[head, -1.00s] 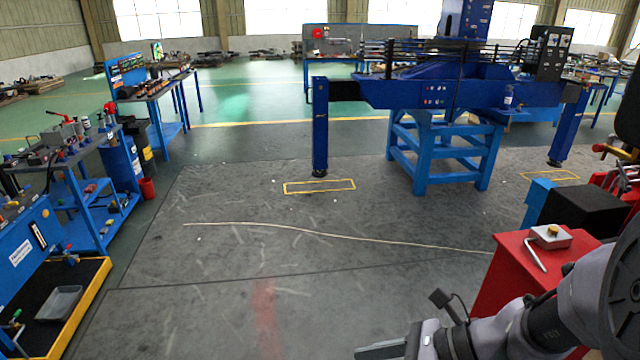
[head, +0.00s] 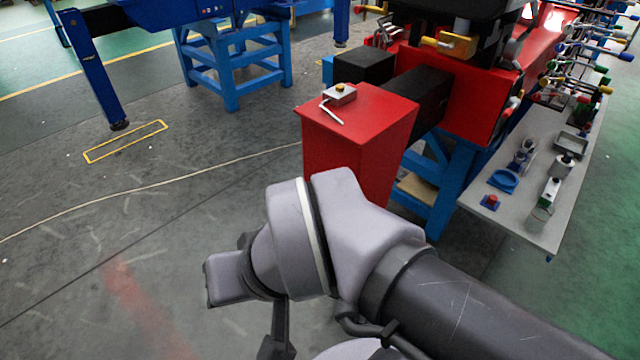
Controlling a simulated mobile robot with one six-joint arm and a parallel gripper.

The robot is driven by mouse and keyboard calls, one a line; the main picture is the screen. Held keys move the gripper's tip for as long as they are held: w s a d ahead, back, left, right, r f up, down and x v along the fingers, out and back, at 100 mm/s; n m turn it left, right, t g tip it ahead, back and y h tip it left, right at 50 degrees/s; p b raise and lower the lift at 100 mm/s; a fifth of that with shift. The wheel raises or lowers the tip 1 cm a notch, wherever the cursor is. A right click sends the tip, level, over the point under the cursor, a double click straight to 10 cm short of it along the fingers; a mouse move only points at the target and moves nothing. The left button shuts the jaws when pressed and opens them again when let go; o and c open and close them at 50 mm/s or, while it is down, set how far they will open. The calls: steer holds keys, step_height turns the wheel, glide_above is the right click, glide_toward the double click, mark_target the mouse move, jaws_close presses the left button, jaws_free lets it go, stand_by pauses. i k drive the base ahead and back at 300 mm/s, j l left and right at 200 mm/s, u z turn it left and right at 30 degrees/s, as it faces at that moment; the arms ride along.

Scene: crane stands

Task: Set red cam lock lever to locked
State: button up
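I cannot make out for certain which part is the red cam lock lever. A red block (head: 355,150) stands in the middle, with a small grey box (head: 339,94) on top. Several levers with red, yellow and blue ends sit at the upper right. My arm crosses the bottom in front of the red block; its fingertips do not show.
A grey side table (head: 540,190) at right holds a blue dish (head: 503,180), a small red-and-blue piece (head: 490,202) and several metal parts. A blue stand (head: 232,65) and blue post (head: 92,70) are at upper left. The floor at left is clear except for a thin pale cable (head: 140,190).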

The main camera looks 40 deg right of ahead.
mark_target(511, 109)
steer(key=z, duration=2.5)
